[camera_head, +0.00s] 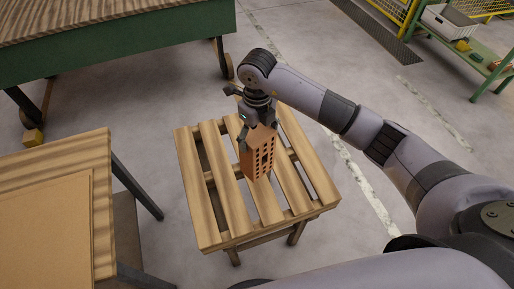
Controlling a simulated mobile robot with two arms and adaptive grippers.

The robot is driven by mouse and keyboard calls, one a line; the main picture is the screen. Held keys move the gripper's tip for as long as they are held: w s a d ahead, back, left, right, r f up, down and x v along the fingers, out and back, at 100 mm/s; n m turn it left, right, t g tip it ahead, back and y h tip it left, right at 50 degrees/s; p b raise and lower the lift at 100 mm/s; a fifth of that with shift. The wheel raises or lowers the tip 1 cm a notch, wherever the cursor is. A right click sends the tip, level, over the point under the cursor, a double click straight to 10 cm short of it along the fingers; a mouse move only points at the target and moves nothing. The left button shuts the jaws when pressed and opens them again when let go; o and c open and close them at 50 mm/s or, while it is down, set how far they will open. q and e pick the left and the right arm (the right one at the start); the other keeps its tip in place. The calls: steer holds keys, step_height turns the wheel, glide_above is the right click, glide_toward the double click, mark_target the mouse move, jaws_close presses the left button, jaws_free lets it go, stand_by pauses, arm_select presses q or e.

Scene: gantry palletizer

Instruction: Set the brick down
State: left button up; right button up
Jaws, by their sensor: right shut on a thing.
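An orange-brown brick (260,158) with rows of dark holes stands upright over the middle of a slatted wooden pallet-like stand (211,236). My right gripper (249,125) comes down from above and is shut on the upper part of the brick. The brick's lower end appears at the slats, but I cannot tell whether it touches them. My left gripper is not in view.
A wooden table (100,222) with a brown board stands at the lower left. A green-sided workbench (130,52) is at the upper left. A green shelf (470,58) with a white bin is at the upper right. Bare slats surround the brick.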

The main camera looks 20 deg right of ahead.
step_height(320, 180, down, 7)
steer(key=shift+p, duration=0.35)
steer(key=shift+w, duration=0.1)
steer(key=o, duration=2)
steer(key=shift+f, duration=0.15)
steer(key=shift+c, duration=0.2)
step_height(320, 180, up, 12)
steer(key=shift+r+b, duration=0.15)
steer(key=shift+b, duration=0.95)
